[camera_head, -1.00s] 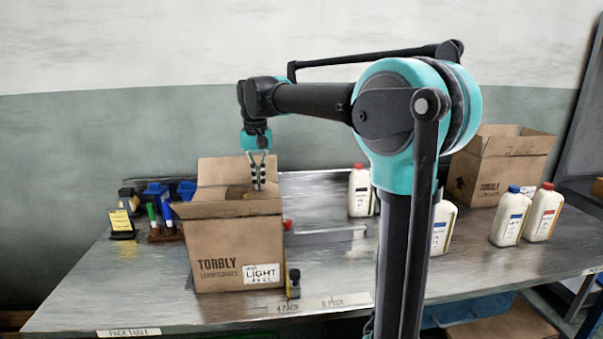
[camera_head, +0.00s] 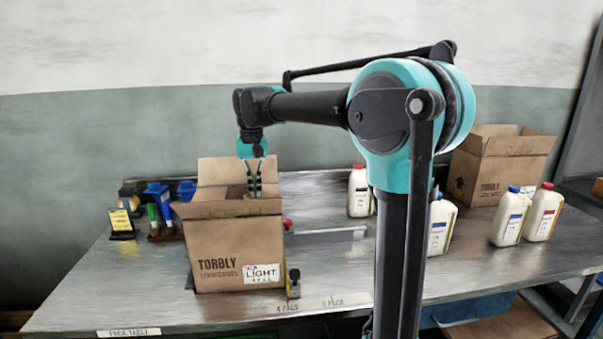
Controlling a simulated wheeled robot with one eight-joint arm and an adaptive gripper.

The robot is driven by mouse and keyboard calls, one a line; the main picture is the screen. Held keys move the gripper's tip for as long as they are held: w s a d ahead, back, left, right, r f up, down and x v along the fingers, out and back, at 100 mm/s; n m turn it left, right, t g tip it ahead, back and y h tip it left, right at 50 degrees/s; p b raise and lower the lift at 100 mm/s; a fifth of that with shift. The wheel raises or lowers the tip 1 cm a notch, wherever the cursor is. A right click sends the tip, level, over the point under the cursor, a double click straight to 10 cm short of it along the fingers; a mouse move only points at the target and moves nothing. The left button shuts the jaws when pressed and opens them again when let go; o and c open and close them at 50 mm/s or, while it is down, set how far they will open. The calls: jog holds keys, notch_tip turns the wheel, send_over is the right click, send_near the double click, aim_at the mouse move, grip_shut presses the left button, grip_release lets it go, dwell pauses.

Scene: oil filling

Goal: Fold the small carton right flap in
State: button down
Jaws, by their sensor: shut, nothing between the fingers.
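The small carton (camera_head: 232,245) stands upright at the left of the table, with "TORBLY" on its front and a "LIGHT" label. Its back flap (camera_head: 217,171) stands up. A flap surface shows at the carton's top, around the front edge, but I cannot clearly tell how the right flap lies. My gripper (camera_head: 254,193) points down at the carton's top, right of the middle, in front of the back flap. Its fingers are shut with nothing between them. Whether the fingertips touch a flap is unclear.
A larger open carton (camera_head: 500,165) stands at the back right.

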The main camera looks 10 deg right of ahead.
jog(key=shift+f, duration=0.4)
notch_tip(320, 180, up, 11)
dwell(0.4)
jog(key=c, duration=2.2)
grip_release()
